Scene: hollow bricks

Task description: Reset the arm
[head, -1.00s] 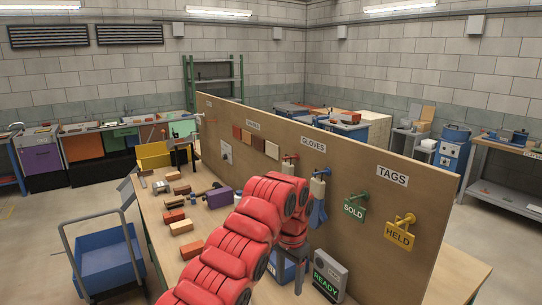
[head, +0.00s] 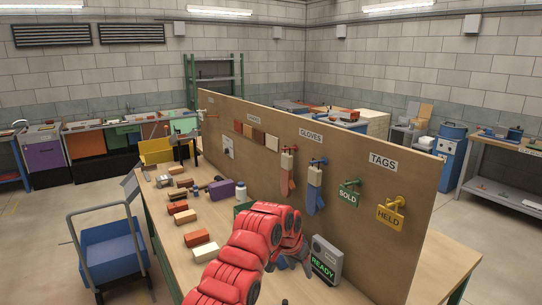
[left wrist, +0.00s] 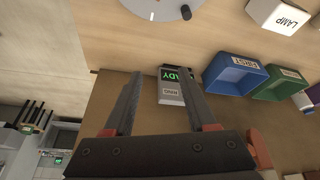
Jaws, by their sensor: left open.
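My left arm is red and reaches over the workbench (head: 185,270) from the bottom of the head view. Its dark gripper (head: 298,262) is low, beside the grey box with the green READY display (head: 326,260). In the left wrist view the two fingers of my left gripper (left wrist: 160,75) stand wide apart with nothing held between them. The READY box (left wrist: 172,86) shows beyond and between them, partly covered by the right finger. My right gripper is not in view.
An upright board (head: 370,235) with hanging gloves (head: 315,190) and SOLD (head: 348,196) and HELD (head: 390,215) tags rises behind the arm. Several bricks (head: 198,238) lie at left. Blue (left wrist: 236,73) and green (left wrist: 279,85) bins stand near the READY box. A blue cart (head: 110,250) stands at left.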

